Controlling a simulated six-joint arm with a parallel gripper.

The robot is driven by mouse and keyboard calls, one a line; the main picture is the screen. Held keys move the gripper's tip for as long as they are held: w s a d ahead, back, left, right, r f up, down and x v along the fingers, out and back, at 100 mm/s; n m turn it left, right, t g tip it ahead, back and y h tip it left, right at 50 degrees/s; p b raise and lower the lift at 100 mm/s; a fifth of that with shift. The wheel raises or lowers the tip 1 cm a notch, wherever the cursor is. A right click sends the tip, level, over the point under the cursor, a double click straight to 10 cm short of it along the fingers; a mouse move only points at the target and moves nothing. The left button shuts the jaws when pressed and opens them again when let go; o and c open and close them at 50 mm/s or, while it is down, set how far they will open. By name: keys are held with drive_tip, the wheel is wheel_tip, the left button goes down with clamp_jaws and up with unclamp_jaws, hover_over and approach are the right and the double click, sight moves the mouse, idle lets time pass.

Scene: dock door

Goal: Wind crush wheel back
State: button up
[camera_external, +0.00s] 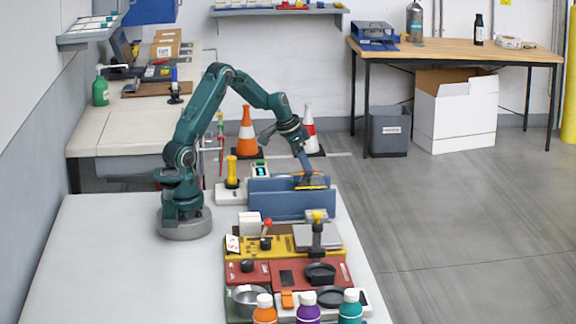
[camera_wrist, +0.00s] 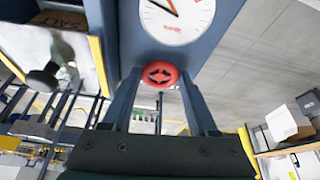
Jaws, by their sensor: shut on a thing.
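The red wheel (camera_wrist: 159,74) shows in the wrist view between my fingertips, with a dark pattern on its face. It sits on a blue panel (camera_wrist: 195,58), just below a round white dial (camera_wrist: 177,18) with an orange needle. My gripper (camera_wrist: 160,80) is shut on the wheel, one finger at each side. In the external view my gripper (camera_external: 308,182) reaches down to the blue unit (camera_external: 290,204) at the far end of the row of devices. The wheel cannot be made out there.
A yellow device (camera_external: 257,247), a red device (camera_external: 265,272) and several capped bottles (camera_external: 306,309) stand nearer on the white table. A yellow-handled device (camera_external: 231,180) stands left of the blue unit. The table's left part (camera_external: 110,260) is clear.

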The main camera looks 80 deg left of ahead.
drive_tip(key=n, duration=0.2)
drive_tip(key=n+y, duration=0.1)
drive_tip(key=n, duration=0.1)
drive_tip(key=shift+w+d+r+y, duration=0.1)
drive_tip(key=shift+y, duration=0.2)
drive_tip(key=shift+n+g+y, duration=0.5)
drive_tip(key=shift+n, duration=1.2)
drive_tip(key=o, duration=1.4)
drive_tip(key=shift+d, duration=0.1)
drive_tip(key=shift+v, duration=2.55)
